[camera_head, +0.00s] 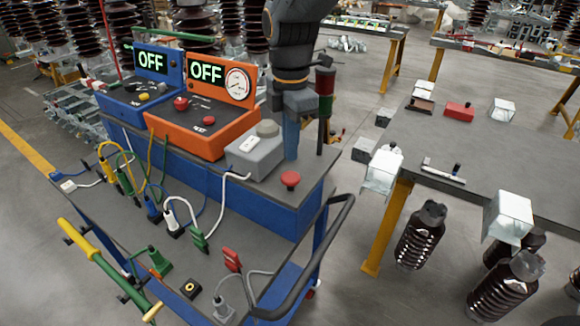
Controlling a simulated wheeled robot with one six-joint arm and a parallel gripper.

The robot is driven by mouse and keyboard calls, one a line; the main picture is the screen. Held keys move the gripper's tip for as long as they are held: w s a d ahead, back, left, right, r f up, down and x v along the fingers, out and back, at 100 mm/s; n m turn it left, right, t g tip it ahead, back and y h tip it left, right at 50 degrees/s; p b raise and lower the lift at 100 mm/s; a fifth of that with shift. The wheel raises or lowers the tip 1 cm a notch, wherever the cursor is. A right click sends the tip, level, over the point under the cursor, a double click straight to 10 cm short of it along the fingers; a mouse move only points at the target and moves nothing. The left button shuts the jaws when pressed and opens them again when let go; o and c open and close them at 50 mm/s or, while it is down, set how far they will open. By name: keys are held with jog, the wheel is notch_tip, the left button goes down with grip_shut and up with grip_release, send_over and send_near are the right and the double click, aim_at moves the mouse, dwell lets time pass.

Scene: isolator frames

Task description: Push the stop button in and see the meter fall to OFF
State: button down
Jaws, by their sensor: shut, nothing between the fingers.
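A red mushroom button (290,179) stands on the front right corner of the cart's upper shelf. My gripper (291,157) points straight down, with its shut, empty tip just above that button in the picture. Whether it touches cannot be told. An orange meter box (187,137) stands on the shelf. Its display (206,71) reads OFF in green, beside a round white dial (237,84). Another red knob (181,103) sits on its sloping front. A blue box (135,105) to its left also has a display (150,62) reading OFF.
A grey box (254,152) with a round knob stands left of my gripper. A signal tower (324,95) with red and green sections rises to its right. Cables and clamps crowd the cart's lower deck (120,215). A grey table (480,150) stands at right.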

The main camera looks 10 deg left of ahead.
notch_tip(320, 180, up, 4)
jog(key=p, duration=0.3)
dwell(0.5)
jog(key=s+d+f+m+b, duration=0.1)
jog(key=s+d+f+m, duration=0.2)
jog(key=d+m, duration=0.5)
jog(key=s+d+f+m+t+b, duration=0.1)
jog(key=s+d+f+m+b, duration=0.1)
jog(key=d+f+m, duration=0.3)
jog(key=s+d+f+m+b, duration=0.2)
jog(key=s+d+f+m, duration=0.2)
jog(key=d+m, duration=0.8)
jog(key=d, duration=0.3)
jog(key=shift+s+d+f+m, duration=0.15)
jog(key=shift+f+m, duration=0.15)
jog(key=shift+f, duration=0.05)
